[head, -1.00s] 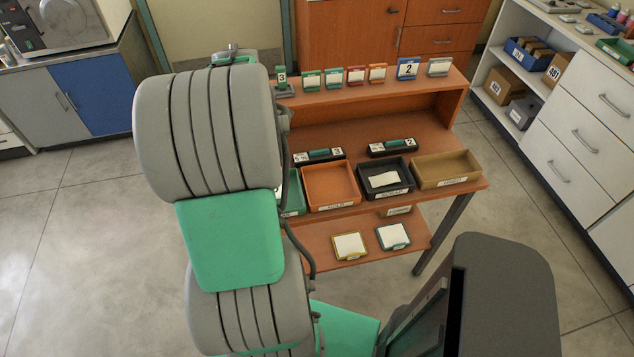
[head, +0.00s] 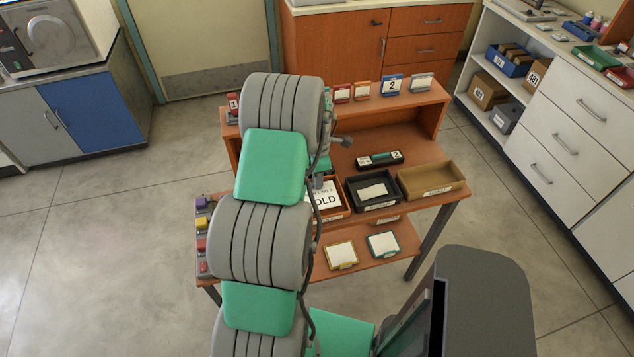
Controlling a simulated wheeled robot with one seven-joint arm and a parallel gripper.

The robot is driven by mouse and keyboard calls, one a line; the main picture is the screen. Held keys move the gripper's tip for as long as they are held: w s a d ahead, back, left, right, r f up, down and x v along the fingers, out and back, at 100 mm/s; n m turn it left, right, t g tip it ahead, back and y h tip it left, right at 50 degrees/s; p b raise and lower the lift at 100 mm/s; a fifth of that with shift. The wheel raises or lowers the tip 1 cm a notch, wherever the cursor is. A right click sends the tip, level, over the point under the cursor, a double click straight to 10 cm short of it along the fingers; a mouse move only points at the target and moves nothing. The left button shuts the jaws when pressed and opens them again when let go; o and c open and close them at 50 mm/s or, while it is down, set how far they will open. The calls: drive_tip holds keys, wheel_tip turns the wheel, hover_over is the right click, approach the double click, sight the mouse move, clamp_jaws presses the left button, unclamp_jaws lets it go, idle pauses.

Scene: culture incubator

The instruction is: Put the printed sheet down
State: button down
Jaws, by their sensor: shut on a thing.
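The printed sheet (head: 325,197) is white with large black letters, of which "OLD" shows. It is at the orange tray (head: 343,213) in the middle of the bench; its left part is hidden behind my arm. I cannot tell whether it touches the tray floor. Only a small part of my gripper (head: 317,182) shows, at the sheet's upper edge beside my arm; it is shut on the sheet. The fingertips are mostly hidden.
Right of the orange tray stand a black tray (head: 396,201) with a paper in it and an empty tan tray (head: 458,190). Several coloured card stands line the top shelf. Two framed cards, yellow (head: 341,255) and teal (head: 383,244), lie on the lower shelf.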

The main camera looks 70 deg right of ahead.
drive_tip(key=shift+a+f+p, duration=0.1)
drive_tip(key=shift+f+p, duration=0.2)
drive_tip(key=shift+f, duration=1)
drive_tip(key=shift+f, duration=0.1)
drive_tip(key=c, duration=1.9)
unclamp_jaws()
drive_tip(key=shift+f, duration=0.15)
drive_tip(key=shift+c, duration=0.2)
drive_tip(key=o, duration=0.5)
drive_tip(key=shift+c, duration=0.2)
